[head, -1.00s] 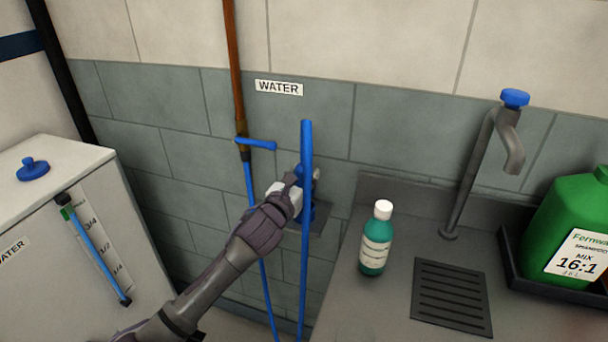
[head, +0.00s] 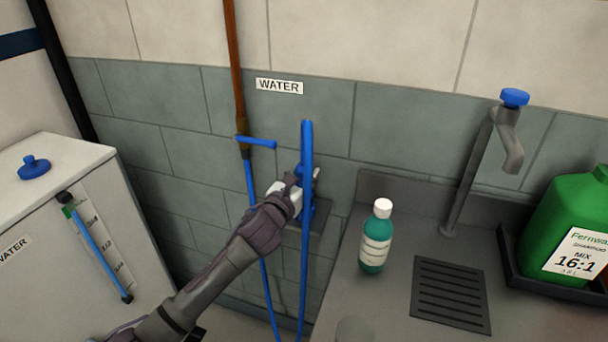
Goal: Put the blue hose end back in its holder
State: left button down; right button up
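The blue hose (head: 306,240) stands as a near-vertical length in front of the wall, its top bending over above my gripper. My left gripper (head: 302,180) reaches in from the lower left, with its fingers at and behind this hose. Blue parts show beside the fingers, but the hose hides how they meet, so I cannot tell whether the fingers are closed on the hose end. A grey bracket (head: 322,222), apparently the holder, sits on the wall just below the fingers, partly covered. My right gripper is not in view.
A WATER label (head: 279,87) is above. A copper pipe (head: 234,70) with a blue valve lever (head: 257,142) is left of the hose. A green bottle (head: 375,238), tap (head: 480,160) and green canister (head: 570,225) stand on the counter at right. A white tank (head: 60,190) is at left.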

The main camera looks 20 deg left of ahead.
pick_arm(q)
jog(key=shift+f+b, duration=0.4)
jog(key=shift+f, duration=0.25)
jog(key=shift+f, duration=0.15)
jog(key=shift+f, duration=0.4)
jog(key=shift+f+b, duration=0.55)
jog(key=shift+f, duration=0.05)
dwell(0.9)
